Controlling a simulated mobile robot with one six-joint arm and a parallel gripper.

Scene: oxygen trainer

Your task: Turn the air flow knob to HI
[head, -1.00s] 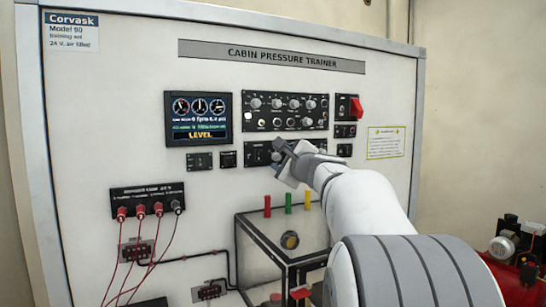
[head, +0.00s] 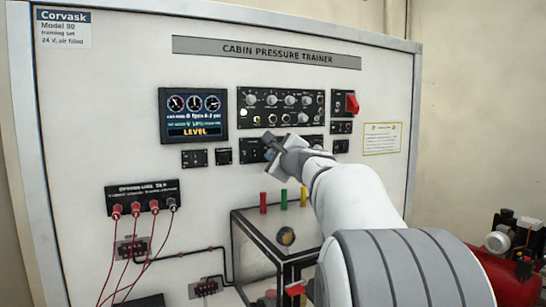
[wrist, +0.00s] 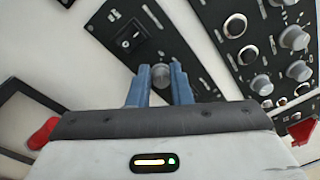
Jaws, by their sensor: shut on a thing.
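My gripper (head: 270,146) is at the small black panel (head: 312,145) below the main knob panel in the head view. In the wrist view its two blue-grey fingers (wrist: 161,84) are shut on a round grey knob (wrist: 160,74), one finger on each side. The knob sits on a black strip with a black rocker switch (wrist: 131,36) beside it. The knob's label and pointer are too small or hidden to read, so I cannot tell its setting. In the head view the gripper hides the knob.
The main knob panel (head: 280,107) is just above, and a red switch (head: 352,103) is to its right. A display (head: 193,115) reads LEVEL at left. Below stands a clear-sided box (head: 275,245) with coloured posts. Red cables (head: 127,250) hang at lower left.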

